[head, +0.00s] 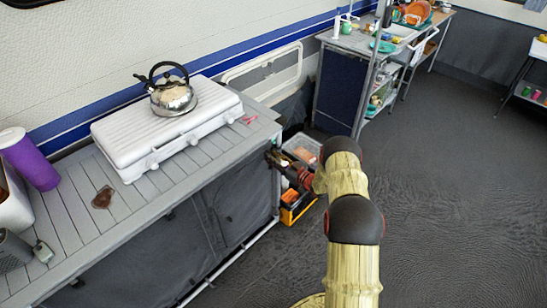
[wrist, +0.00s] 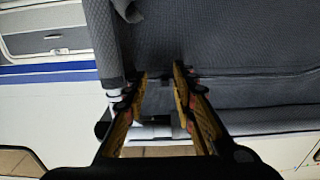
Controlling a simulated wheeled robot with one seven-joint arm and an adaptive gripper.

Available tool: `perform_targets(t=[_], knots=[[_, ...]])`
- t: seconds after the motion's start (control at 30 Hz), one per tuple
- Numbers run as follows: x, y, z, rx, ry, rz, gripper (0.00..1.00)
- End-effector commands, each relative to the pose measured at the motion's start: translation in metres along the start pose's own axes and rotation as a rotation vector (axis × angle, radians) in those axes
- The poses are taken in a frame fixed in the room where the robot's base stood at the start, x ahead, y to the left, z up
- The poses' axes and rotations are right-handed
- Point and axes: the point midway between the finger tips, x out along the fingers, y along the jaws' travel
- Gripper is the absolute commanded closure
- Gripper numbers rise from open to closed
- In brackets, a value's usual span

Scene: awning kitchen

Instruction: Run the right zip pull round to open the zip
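The grey fabric cupboard front (head: 240,200) hangs below the slatted worktop, with dark zip seams (head: 208,222) running down it. I cannot make out the right zip pull in either view. My gripper (head: 272,158) is at the cupboard's right end, just below the worktop corner. In the wrist view, my gripper (wrist: 160,74) shows two fingers apart with a gap between them and nothing clearly held. Grey fabric (wrist: 235,45) fills the view beyond the fingertips. I cannot tell whether the fingers touch it.
The slatted worktop (head: 75,235) carries a white stove (head: 120,145) with a kettle (head: 172,97) and a purple tumbler (head: 32,163). A crate (head: 297,212) with orange and black items stands on the floor beside the cupboard's right end. Open floor (head: 445,190) lies to the right.

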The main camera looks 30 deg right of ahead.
Motion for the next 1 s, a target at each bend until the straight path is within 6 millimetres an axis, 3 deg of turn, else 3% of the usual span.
perform_targets(t=[0.23,0.7,1.0], knots=[[-0.012,0.001,0.001,0.001,-0.002,0.001,0.73],[-0.100,0.002,0.000,0.001,0.000,0.003,0.73],[-0.120,0.001,0.000,0.000,0.000,0.001,0.73]])
